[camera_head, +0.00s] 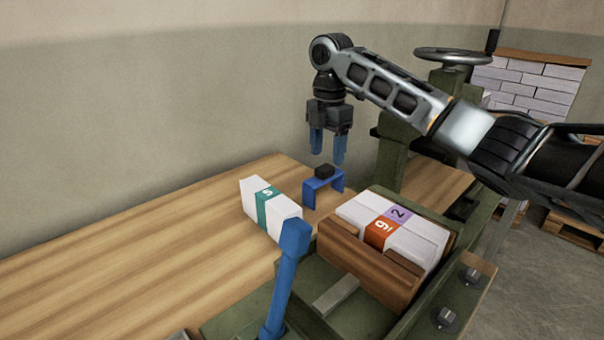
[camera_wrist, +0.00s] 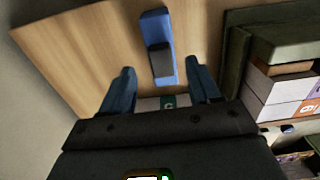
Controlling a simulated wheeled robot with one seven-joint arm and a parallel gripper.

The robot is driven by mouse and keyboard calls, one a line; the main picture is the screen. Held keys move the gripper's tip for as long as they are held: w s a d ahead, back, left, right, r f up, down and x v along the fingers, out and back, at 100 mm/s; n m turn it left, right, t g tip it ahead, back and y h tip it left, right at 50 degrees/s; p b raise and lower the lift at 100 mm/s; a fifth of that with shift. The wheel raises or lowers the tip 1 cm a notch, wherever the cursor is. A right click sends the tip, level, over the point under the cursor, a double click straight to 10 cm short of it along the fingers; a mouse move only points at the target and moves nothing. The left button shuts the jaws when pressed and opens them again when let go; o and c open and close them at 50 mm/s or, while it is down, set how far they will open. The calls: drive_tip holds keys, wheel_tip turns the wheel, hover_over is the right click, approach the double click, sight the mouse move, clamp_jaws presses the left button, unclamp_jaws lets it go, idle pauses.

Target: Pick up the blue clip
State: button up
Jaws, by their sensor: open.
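The blue clip (camera_head: 310,194) is a small bridge shape with a black knob (camera_head: 324,171) on top. It stands on the wooden table beside a white block with a teal band. My gripper (camera_head: 328,152) points down just above the clip, its two blue fingers apart and nothing between them. In the wrist view the clip (camera_wrist: 154,22) lies beyond the open fingertips of my gripper (camera_wrist: 160,68), roughly centred between them, with its dark knob (camera_wrist: 161,60) towards me. The clip's far side is hidden.
The white block with the teal band (camera_head: 285,214) lies left of the clip. A wooden holder (camera_head: 350,262) with white blocks sits in a green press frame (camera_head: 390,175) at the right. A blue lever (camera_head: 285,285) rises in front. The table (camera_head: 120,245) is clear at left.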

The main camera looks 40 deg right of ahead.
sight(325, 167)
drive_tip(key=shift+w+f, duration=0.1)
drive_tip(key=shift+f, duration=0.15)
drive_tip(key=f, duration=0.5)
drive_tip(key=f+p, duration=0.1)
drive_tip(key=f, duration=0.1)
drive_tip(key=shift+a+f, duration=0.15)
drive_tip(key=shift+a, duration=0.15)
drive_tip(key=shift+c, duration=0.3)
drive_tip(key=c, duration=0.8)
